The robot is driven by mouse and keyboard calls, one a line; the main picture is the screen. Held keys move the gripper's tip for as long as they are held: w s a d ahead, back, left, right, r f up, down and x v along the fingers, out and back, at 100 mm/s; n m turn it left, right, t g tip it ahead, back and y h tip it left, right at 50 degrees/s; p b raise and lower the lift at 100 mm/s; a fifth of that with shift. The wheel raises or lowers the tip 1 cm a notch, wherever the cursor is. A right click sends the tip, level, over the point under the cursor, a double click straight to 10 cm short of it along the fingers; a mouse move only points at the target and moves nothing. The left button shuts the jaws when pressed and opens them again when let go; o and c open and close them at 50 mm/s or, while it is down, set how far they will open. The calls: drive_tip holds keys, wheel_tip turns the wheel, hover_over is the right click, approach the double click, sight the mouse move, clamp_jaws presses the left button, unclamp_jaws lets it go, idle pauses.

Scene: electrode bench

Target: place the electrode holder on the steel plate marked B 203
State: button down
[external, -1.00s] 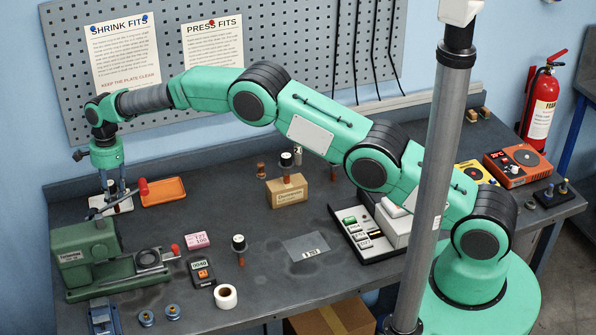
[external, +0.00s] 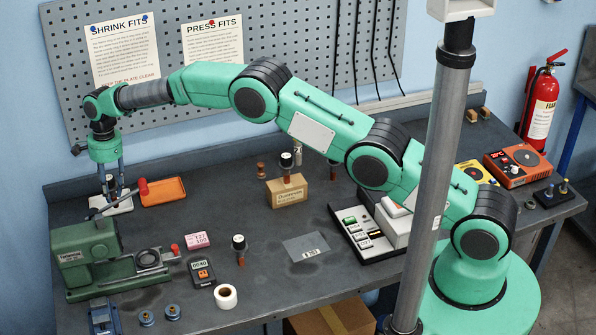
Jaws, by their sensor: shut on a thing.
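A thin grey steel plate (external: 298,241) lies flat at the front middle of the bench. It bears a small white label that seems to read B 203. My gripper (external: 112,190) points down at the far left, over a small pale plate (external: 122,208). It is shut on a small dark and light thing, which could be an electrode holder but is mostly hidden by the fingers. I cannot tell whether this thing touches the pale plate. One dark-capped holder (external: 239,243) stands left of the steel plate, and another (external: 287,162) stands at the wooden block.
A green press (external: 88,255) with a raised lever stands just in front of my gripper. An orange tray (external: 163,191) lies beside it.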

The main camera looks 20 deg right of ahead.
sight(112, 177)
drive_tip(key=r, duration=0.9)
drive_tip(key=shift+d+r, duration=0.2)
drive_tip(key=shift+d, duration=0.05)
drive_tip(key=shift+w+d+r, duration=0.15)
drive_tip(key=shift+d+r, duration=0.2)
drive_tip(key=shift+d, duration=0.25)
drive_tip(key=s+d+r+b, duration=0.1)
drive_tip(key=s+d+r, duration=0.2)
drive_tip(key=d, duration=0.7)
drive_tip(key=s+d+r+b, duration=0.2)
drive_tip(key=s+d+r, duration=0.15)
drive_tip(key=d, duration=0.65)
drive_tip(key=s+d+r+b, duration=0.15)
drive_tip(key=s+d, duration=0.25)
drive_tip(key=d, duration=0.6)
drive_tip(key=s+d+f+b, duration=0.2)
drive_tip(key=s+d, duration=1)
drive_tip(key=d, duration=0.3)
drive_tip(key=s+d+f+m+b, duration=0.1)
drive_tip(key=s+d+f, duration=0.3)
drive_tip(key=s+d, duration=0.3)
drive_tip(key=s+d+f+b, duration=0.1)
drive_tip(key=s+d+f, duration=0.3)
drive_tip(key=s, duration=0.5)
wheel_tip(112, 177, down, 15)
drive_tip(key=shift+d, duration=0.45)
drive_tip(key=shift+w, duration=0.1)
